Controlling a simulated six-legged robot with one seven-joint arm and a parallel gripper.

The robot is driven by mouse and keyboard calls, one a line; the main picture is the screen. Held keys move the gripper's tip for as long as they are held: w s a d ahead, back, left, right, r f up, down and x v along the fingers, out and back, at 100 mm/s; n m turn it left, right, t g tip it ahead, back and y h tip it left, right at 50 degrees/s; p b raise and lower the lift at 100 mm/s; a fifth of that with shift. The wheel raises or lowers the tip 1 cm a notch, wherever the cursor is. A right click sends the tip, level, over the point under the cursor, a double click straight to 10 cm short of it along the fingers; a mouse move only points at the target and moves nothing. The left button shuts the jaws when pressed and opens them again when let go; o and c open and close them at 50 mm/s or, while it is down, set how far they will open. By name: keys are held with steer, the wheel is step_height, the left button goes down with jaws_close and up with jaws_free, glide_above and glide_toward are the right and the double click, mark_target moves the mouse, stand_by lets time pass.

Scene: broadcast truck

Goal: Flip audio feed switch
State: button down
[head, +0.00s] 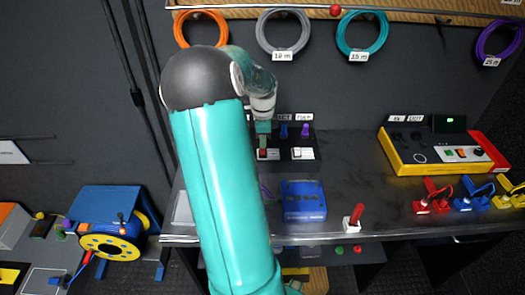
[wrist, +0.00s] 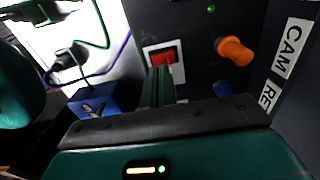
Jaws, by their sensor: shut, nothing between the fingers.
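A red rocker switch (wrist: 163,56) in a white frame sits on a dark panel, straight ahead of my fingertips in the wrist view. It also shows just below my gripper in the head view (head: 262,154). A second switch (head: 303,153) with a white plate is to its right. I cannot read which one is marked audio feed. My gripper (wrist: 160,72) is shut and empty, its green fingers pointing at the red switch and overlapping its lower edge. I cannot tell whether they touch it. In the head view my gripper (head: 263,128) is at the back of the desk.
An orange knob (wrist: 235,50) is right of the red switch, beside CAM label (wrist: 292,48). A blue knob (wrist: 226,88) is partly hidden. Left is a blue box (wrist: 92,101) with cables. A blue case (head: 303,201) and red-handled lever (head: 354,217) stand on the desk.

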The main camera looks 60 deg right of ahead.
mark_target(262, 153)
steer(key=shift+r, duration=1.95)
steer(key=w+a+r+n+t, duration=0.1)
steer(key=w+a+r+n, duration=0.35)
steer(key=a, duration=0.45)
steer(key=w+a+r+n+t, duration=0.1)
steer(key=w+a+r+n, duration=0.2)
steer(key=a+n, duration=0.45)
steer(key=w+a+r+n+t, duration=0.1)
steer(key=w+a+r+n, duration=0.25)
steer(key=a, duration=0.75)
steer(key=s+a+r+n+t, duration=0.1)
steer(key=s+a+n, duration=0.2)
steer(key=a+n, duration=0.4)
steer(key=s+a+r+n+t, duration=0.1)
steer(key=s+a+n, duration=0.3)
steer(key=a+n, duration=0.4)
steer(key=a, duration=0.6)
steer(key=shift+a+r+t, duration=0.25)
steer(key=shift+a+t, duration=0.05)
steer(key=shift+s, duration=0.1)
